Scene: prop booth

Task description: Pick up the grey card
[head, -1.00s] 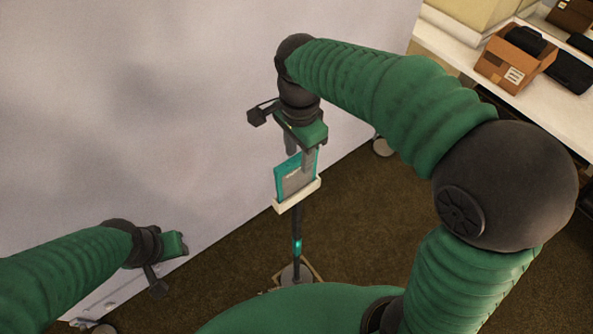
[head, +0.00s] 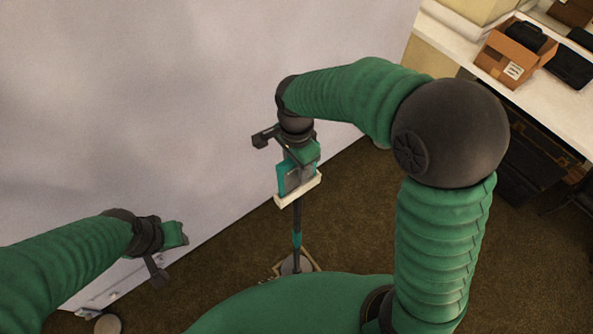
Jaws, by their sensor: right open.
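The grey card (head: 297,184) stands upright in a pale holder (head: 299,194) on top of a thin dark stand. A teal piece (head: 282,182) shows beside and behind it. My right gripper (head: 301,173) points down over the card, its jaws open around or right next to the card's upper part. The gripper hides the card's top, and I cannot tell whether the fingers touch it. My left gripper (head: 174,234) is off to the left, away from the stand. Its fingers are too unclear to tell open from shut.
A large pale wall panel (head: 150,90) stands close behind and left of the stand. The stand's base (head: 296,264) rests on brown carpet (head: 235,262). A white table (head: 475,70) at upper right bears an open cardboard box (head: 513,58) and dark items.

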